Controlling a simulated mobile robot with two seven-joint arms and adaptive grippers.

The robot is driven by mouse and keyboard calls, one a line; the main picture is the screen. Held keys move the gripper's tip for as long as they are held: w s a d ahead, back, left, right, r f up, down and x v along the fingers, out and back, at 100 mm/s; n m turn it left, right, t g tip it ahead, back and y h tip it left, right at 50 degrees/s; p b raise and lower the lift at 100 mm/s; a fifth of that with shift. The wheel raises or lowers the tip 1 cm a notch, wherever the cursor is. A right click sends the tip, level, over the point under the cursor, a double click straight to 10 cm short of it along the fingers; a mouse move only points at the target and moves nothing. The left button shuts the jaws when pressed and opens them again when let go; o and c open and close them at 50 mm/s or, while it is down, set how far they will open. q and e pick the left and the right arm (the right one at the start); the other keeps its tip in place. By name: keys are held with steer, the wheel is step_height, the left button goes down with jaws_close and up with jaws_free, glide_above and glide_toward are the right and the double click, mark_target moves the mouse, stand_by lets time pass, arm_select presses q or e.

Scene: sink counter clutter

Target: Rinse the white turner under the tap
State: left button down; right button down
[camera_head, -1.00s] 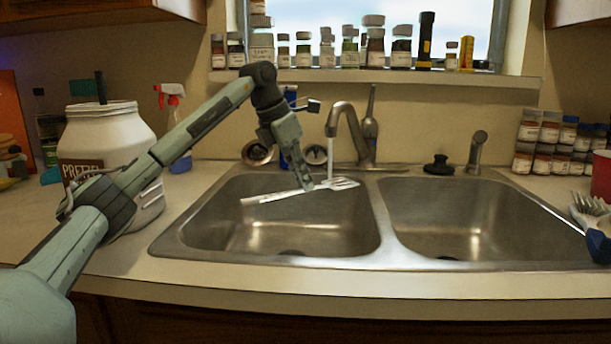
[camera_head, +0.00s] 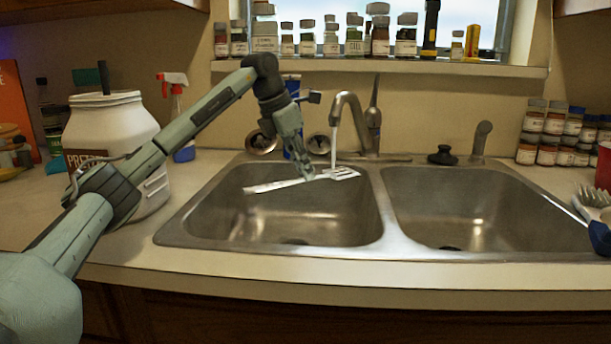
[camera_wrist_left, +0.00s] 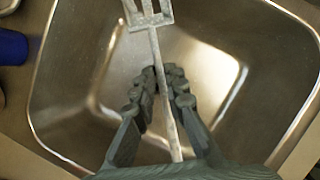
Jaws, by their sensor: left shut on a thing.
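The white turner (camera_head: 275,185) is held level over the left sink basin (camera_head: 235,225), its slotted head toward the right under the tap (camera_head: 352,112). A thin stream of water (camera_head: 333,150) comes down from the spout to the head. My left gripper (camera_head: 308,176) is shut on the turner's handle. In the left wrist view the fingers (camera_wrist_left: 165,88) close around the handle of the turner (camera_wrist_left: 150,20), and its slotted head points to the top edge. My right gripper is not in view.
A large white jar (camera_head: 110,125) stands left of the sink behind my left arm. A spray bottle (camera_head: 175,90) stands behind it. The right basin (camera_head: 455,215) is empty. Spice jars line the window sill (camera_head: 400,68).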

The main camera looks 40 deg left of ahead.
arm_select(q)
steer(key=shift+w+d, duration=0.25)
steer(key=shift+w, duration=0.25)
steer(key=s+d, duration=0.3)
steer(key=d, duration=0.3)
steer(key=shift+b, duration=0.4)
stand_by(0.4)
steer(key=shift+s+d+r+p, duration=0.2)
steer(key=shift+d+r, duration=0.25)
steer(key=shift+r, duration=0.4)
steer(key=shift+s+d+r+p, duration=0.1)
steer(key=shift+s+d+r, duration=0.15)
steer(key=shift+d+r, duration=0.4)
steer(key=shift+s+d+r+p, duration=0.1)
steer(key=shift+s+d+r, duration=0.15)
steer(key=shift+r, duration=0.75)
